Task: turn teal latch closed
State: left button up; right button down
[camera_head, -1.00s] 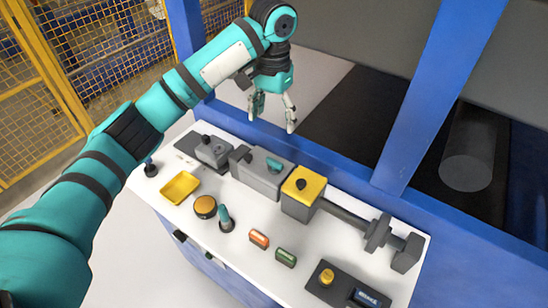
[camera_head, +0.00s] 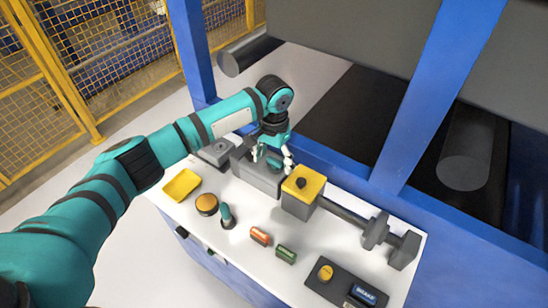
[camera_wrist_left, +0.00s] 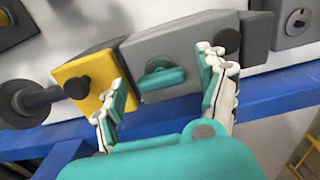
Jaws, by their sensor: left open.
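The teal latch (camera_wrist_left: 162,78) is a small rounded handle on the top face of a grey box (camera_wrist_left: 150,48), as the left wrist view shows. In the head view the grey box (camera_head: 256,179) stands near the back of the white table, and the gripper partly covers the latch. My left gripper (camera_head: 272,160) is open above the box. In the left wrist view its two fingers (camera_wrist_left: 165,92) lie one on each side of the latch, apart from it as far as I can tell. My right gripper is not in view.
A yellow-topped box (camera_head: 304,182) with a dark knob stands right beside the grey box, with a grey shaft (camera_head: 345,212) beyond it. A blue frame beam (camera_head: 330,165) runs behind.

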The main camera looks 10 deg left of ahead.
pick_arm(q)
jog(key=shift+c, duration=0.3)
jog(key=c, duration=1.1)
